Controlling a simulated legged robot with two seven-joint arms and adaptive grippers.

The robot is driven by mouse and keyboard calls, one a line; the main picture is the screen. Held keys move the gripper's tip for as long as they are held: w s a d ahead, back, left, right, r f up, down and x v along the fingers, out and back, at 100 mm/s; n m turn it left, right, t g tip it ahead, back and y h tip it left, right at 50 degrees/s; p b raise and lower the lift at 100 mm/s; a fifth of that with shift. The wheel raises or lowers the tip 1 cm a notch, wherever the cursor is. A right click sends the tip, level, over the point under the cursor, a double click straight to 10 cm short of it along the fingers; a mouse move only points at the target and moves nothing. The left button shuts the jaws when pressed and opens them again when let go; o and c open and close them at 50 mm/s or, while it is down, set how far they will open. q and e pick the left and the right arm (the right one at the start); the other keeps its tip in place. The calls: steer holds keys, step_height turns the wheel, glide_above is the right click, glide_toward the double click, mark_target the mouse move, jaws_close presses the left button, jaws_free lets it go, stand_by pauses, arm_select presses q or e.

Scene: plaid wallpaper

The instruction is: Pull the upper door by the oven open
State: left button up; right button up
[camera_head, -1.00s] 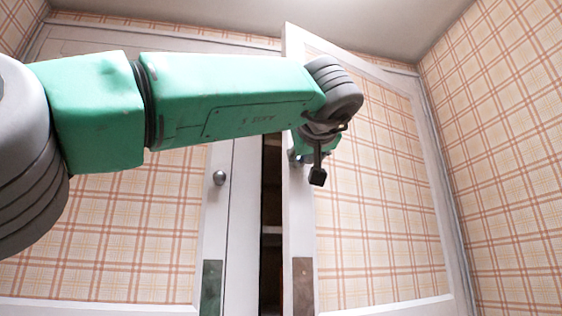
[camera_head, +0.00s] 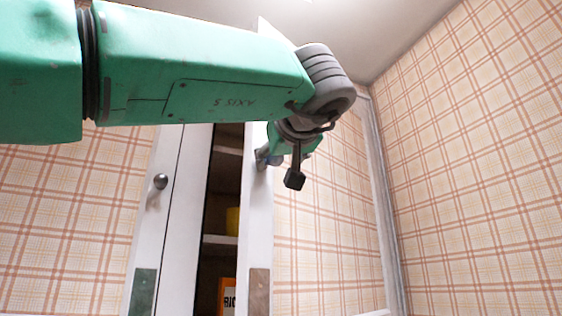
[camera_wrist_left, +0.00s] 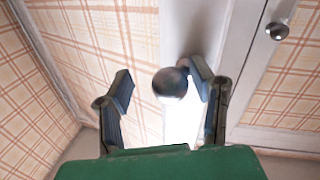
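The plaid-panelled door (camera_head: 325,220) with a white frame stands partly open on the right, its edge towards me. Its round metal knob (camera_wrist_left: 170,83) lies between the fingers of my left gripper (camera_head: 266,158) in the left wrist view. The right-hand finger is close to the knob or touching it; a gap shows to the left-hand finger. The gripper is open around the knob, not clamped. In the head view my left arm covers the upper part of the door. My right gripper is not in view.
The neighbouring left door is shut, with its own knob (camera_head: 160,181). Through the gap, shelves (camera_head: 220,240) show inside, with a yellow thing (camera_head: 232,220) and an orange box (camera_head: 227,297). A plaid wall (camera_head: 480,170) stands close on the right.

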arm_select(q)
steer(key=shift+s+a, duration=0.2)
steer(key=shift+a, duration=0.1)
steer(key=shift+s, duration=0.15)
steer(key=s+d, duration=0.2)
steer(key=s, duration=0.9)
steer(key=shift+d, duration=0.3)
steer(key=shift+s, duration=0.1)
